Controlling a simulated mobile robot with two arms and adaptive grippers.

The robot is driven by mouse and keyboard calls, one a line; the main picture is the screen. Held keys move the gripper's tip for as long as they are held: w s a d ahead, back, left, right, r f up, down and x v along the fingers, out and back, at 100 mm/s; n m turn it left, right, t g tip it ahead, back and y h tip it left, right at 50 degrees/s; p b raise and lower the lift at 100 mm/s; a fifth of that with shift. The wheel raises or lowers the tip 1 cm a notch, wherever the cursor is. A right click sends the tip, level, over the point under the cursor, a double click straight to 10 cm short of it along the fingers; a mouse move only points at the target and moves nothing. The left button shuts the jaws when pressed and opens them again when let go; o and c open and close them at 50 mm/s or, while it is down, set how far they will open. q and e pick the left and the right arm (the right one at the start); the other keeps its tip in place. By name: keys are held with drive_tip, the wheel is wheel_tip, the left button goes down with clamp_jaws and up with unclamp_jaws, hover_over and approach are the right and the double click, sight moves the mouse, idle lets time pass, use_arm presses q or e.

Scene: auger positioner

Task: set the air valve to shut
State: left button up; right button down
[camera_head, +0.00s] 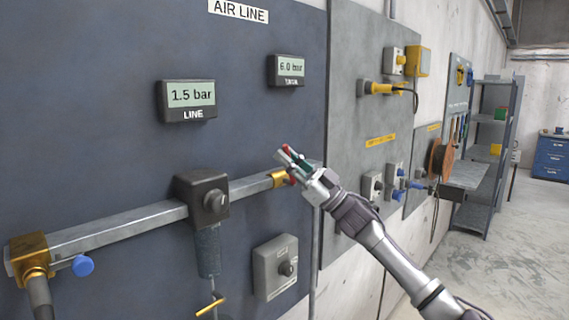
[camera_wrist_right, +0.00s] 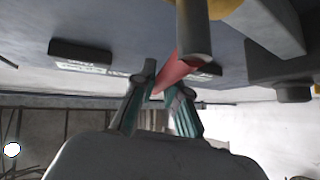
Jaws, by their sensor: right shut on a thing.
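The air valve is a brass body (camera_head: 279,179) with a red lever, at the right end of the grey pipe on the dark panel. Red (camera_head: 287,149) shows at the fingertips of my right gripper (camera_head: 294,160) in the head view. In the right wrist view the red lever (camera_wrist_right: 174,72) runs between the fingers of the right gripper (camera_wrist_right: 162,88), which is shut on it. The gripper partly hides the lever and the valve, so the lever's exact angle is hard to tell. My left gripper is not in view.
A grey switch box (camera_head: 276,267) is below the pipe. Open floor lies right.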

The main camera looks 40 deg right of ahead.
drive_tip(key=m+t+h, duration=0.1)
drive_tip(key=m+h, duration=0.1)
drive_tip(key=m, duration=0.1)
drive_tip(key=shift+d+t, duration=0.4)
drive_tip(key=shift+w+d+m+t+h, duration=0.1)
drive_tip(key=shift+d+m+t+h, duration=0.2)
drive_tip(key=shift+m+h, duration=0.4)
drive_tip(key=shift+s+d+m+t+h, duration=0.1)
drive_tip(key=shift+m+t+h, duration=0.25)
drive_tip(key=shift+m+h, duration=0.3)
drive_tip(key=shift+w+d+m+t+h, duration=0.1)
drive_tip(key=shift+d+m+t+h, duration=0.2)
drive_tip(key=shift+m+h, duration=0.4)
drive_tip(key=shift+m, duration=0.35)
drive_tip(key=c, duration=1.2)
unclamp_jaws()
drive_tip(key=shift+r, duration=0.1)
drive_tip(key=v, duration=1.2)
